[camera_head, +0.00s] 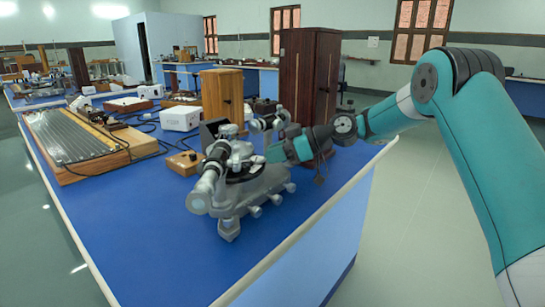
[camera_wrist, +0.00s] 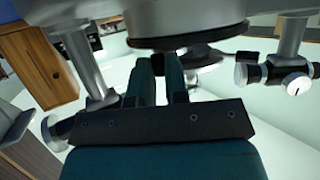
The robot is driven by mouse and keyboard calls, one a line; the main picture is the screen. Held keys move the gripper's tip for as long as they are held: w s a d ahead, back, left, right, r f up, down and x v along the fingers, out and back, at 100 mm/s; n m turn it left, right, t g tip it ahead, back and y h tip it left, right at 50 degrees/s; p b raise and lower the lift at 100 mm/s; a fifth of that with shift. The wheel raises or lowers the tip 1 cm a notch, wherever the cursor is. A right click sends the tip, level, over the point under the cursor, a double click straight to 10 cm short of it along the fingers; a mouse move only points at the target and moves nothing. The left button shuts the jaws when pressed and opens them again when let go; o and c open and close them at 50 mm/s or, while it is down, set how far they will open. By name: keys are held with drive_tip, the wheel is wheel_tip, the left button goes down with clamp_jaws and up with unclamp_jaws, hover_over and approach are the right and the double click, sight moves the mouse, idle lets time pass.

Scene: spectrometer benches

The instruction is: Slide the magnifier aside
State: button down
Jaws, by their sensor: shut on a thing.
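A grey metal spectrometer (camera_head: 262,187) with a telescope tube (camera_head: 203,190) stands near the front edge of the blue bench. My gripper (camera_head: 274,153) reaches in from the right at the spectrometer's middle. In the wrist view its two dark fingers (camera_wrist: 159,70) point up under the round dark-rimmed plate (camera_wrist: 190,38). They are close together, shut on a small part there, which I take to be the magnifier; the fingers and the plate hide most of it. A tube with a knurled knob (camera_wrist: 297,84) is to the right of the fingers.
A long wooden box with a grooved top (camera_head: 75,140) lies at the left of the blue bench (camera_head: 150,240). White boxes (camera_head: 180,118) and wooden cabinets (camera_head: 310,75) stand behind the spectrometer. The bench's front left is clear.

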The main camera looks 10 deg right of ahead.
drive_tip(key=shift+w+d, duration=0.15)
drive_tip(key=shift+w, duration=0.35)
drive_tip(key=shift+w+r, duration=0.1)
drive_tip(key=shift+r, duration=0.05)
drive_tip(key=c, duration=1.1)
unclamp_jaws()
drive_tip(key=shift+w, duration=0.1)
drive_tip(key=shift+c, duration=0.2)
drive_tip(key=v, duration=1.7)
drive_tip(key=shift+p, duration=0.3)
